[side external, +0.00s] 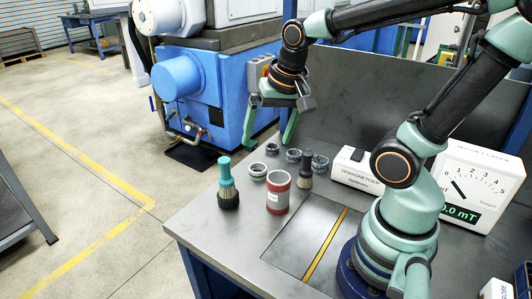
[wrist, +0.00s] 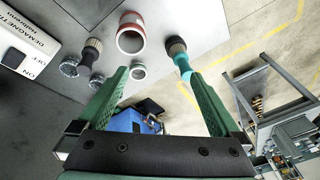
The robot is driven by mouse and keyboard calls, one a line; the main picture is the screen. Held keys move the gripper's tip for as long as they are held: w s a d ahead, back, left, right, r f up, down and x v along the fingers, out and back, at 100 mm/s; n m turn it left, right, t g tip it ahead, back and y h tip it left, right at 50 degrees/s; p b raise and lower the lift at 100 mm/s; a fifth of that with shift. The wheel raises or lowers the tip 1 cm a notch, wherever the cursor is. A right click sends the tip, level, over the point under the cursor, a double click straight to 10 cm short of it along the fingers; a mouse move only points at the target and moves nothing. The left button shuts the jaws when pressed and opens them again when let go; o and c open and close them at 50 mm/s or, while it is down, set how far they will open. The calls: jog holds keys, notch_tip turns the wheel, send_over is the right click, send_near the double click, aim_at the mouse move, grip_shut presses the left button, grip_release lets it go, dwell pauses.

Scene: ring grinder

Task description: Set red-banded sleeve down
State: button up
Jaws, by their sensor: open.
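The red-banded sleeve (side external: 278,196) stands upright on the grey bench top, a hollow cylinder with red bands around a grey middle. In the wrist view the sleeve (wrist: 131,36) shows its open bore, beyond my fingertips. My gripper (side external: 267,142) hangs above the back part of the bench, behind the sleeve and apart from it. Its two green fingers (wrist: 158,74) are spread wide with nothing between them.
Several small metal rings (side external: 257,170) lie behind. A demagnetizer box (side external: 350,178) and dial meter (side external: 482,180) stand to the right. A yellow-striped plate (side external: 300,240) lies clear in front.

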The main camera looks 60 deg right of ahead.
jog(key=a+r+n, duration=0.1)
jog(key=n, duration=0.1)
jog(key=a+r+n+t, duration=0.1)
jog(key=n, duration=0.2)
jog(key=r+n+t, duration=0.1)
jog(key=n, duration=0.2)
jog(key=shift+s+a+r, duration=0.35)
jog(key=shift+s+a, duration=0.05)
dwell(0.6)
